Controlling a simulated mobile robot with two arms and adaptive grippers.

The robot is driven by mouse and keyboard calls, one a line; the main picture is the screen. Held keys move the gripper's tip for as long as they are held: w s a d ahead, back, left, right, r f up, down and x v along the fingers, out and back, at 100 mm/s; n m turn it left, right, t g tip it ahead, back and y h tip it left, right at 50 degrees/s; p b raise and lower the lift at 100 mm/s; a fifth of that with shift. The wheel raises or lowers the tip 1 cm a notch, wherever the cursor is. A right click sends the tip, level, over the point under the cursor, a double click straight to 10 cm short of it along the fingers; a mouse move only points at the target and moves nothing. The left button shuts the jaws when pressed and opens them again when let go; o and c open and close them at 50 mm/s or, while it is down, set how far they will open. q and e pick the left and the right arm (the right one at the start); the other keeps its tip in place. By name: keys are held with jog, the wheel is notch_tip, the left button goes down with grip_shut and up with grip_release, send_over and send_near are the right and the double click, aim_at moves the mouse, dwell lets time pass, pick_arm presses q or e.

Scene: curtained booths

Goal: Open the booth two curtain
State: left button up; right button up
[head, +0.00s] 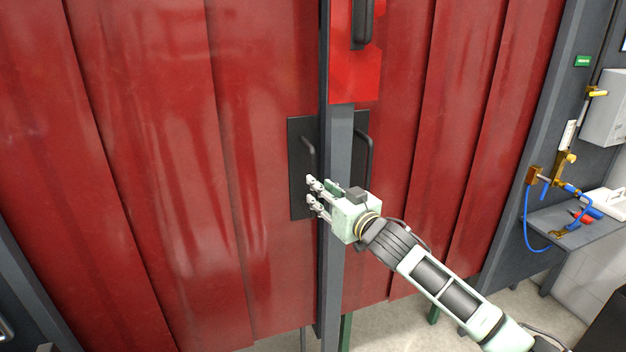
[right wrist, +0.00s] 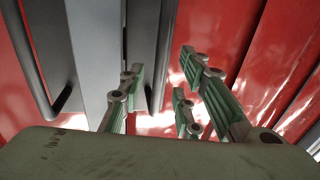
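The booth curtain is red and pleated, with a left panel (head: 165,150) and a right panel (head: 400,165) that meet at a grey post (head: 336,150). The left panel carries a dark plate with a vertical handle (head: 309,152). My right gripper (head: 314,195) is at the lower end of this handle. In the right wrist view the gripper fingers (right wrist: 158,90) stand apart, with a dark upright bar (right wrist: 162,50), likely this handle, between them; contact cannot be told. The right panel has its own dark handle (head: 369,150). My left gripper is out of view.
A red sign with a dark handle-like piece (head: 355,60) sits above the post. At the right, a grey wall holds brass valves and a blue hose (head: 530,215) above a small shelf (head: 555,228). Light floor shows below the curtain.

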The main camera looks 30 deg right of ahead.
jog(key=w+p, duration=0.1)
jog(key=w, duration=0.3)
jog(key=shift+w+r, duration=0.1)
jog(key=shift+r, duration=0.05)
jog(key=shift+w+d+f, duration=0.1)
jog(key=shift+w+f, duration=0.1)
jog(key=shift+w, duration=0.2)
grip_shut()
